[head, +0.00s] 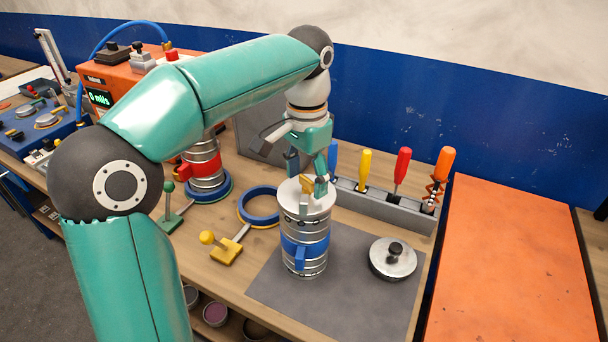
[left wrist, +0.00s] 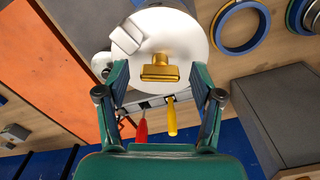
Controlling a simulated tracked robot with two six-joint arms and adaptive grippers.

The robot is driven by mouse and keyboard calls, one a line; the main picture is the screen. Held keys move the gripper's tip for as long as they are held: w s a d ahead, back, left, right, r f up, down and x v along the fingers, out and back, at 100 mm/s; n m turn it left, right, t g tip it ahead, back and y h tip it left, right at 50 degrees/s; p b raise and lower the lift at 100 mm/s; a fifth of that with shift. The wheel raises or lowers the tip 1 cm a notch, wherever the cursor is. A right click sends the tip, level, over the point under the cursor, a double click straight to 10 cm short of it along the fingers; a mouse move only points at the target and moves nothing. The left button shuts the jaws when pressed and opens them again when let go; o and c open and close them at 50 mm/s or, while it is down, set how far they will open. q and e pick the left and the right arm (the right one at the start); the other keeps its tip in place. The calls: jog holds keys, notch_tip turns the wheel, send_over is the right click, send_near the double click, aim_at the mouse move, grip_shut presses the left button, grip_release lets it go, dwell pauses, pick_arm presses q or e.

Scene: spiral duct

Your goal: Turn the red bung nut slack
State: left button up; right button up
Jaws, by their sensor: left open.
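A silver ribbed cylinder with a blue band (head: 304,247) stands upright on the grey mat. Its pale round top (head: 318,204) also shows in the left wrist view (left wrist: 188,38), bearing a gold T-shaped handle (left wrist: 160,70) and a light grey block (left wrist: 126,38). My left gripper (head: 308,172) is over this top, pointing down. In the left wrist view (left wrist: 159,67) its fingers are open, one either side of the gold handle, with nothing held. Another ribbed cylinder, with a red band (head: 205,172), stands further left, partly behind my arm. I cannot make out a red nut for certain.
A tool rack (head: 385,207) with upright screwdrivers stands behind the cylinder. A round metal lid (head: 393,259) lies on the mat (head: 345,315). A blue ring (head: 261,204) and a yellow clamp (head: 226,250) lie left. An orange panel (head: 510,265) is at right.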

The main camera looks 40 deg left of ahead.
aim_at(307, 178)
pick_arm(q)
jog(key=c, duration=1.2)
jog(key=shift+o, duration=0.2)
jog(key=shift+r+n+p, duration=0.15)
jog(key=shift+n+p, duration=0.25)
jog(key=shift+n, duration=0.5)
jog(key=shift+n+p, duration=0.3)
jog(key=shift+n, duration=1.1)
jog(key=o, duration=1.2)
jog(key=shift+c, duration=0.2)
notch_tip(307, 178, up, 12)
